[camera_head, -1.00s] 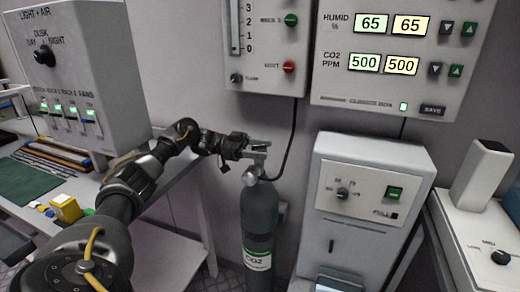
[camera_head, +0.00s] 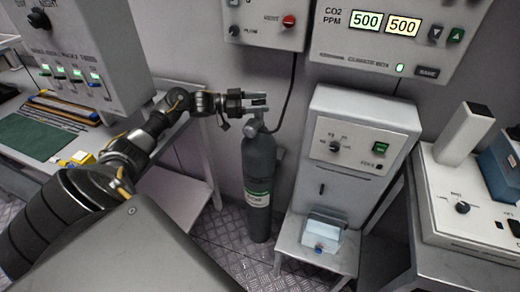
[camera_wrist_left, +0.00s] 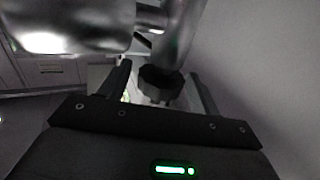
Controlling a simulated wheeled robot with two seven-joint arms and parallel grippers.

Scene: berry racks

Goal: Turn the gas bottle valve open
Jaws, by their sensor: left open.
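The grey CO2 gas bottle (camera_head: 259,165) stands upright on the floor against the wall, with a label on its front. Its valve (camera_head: 252,125) is at the top, with my left gripper (camera_head: 258,103) right at it, partly covering it. In the left wrist view, a dark ridged valve knob (camera_wrist_left: 160,86) lies between the two fingers of my left gripper (camera_wrist_left: 160,82). The fingers are open, one on each side of the knob; whether either touches it I cannot tell. My right gripper is not in view.
A white dispenser cabinet (camera_head: 357,150) on a stand is right of the bottle. A wall control box (camera_head: 390,35) hangs above. A bench with a green mat (camera_head: 38,138) is at left. Another white device (camera_head: 460,200) is at far right. Metal floor shows around the bottle.

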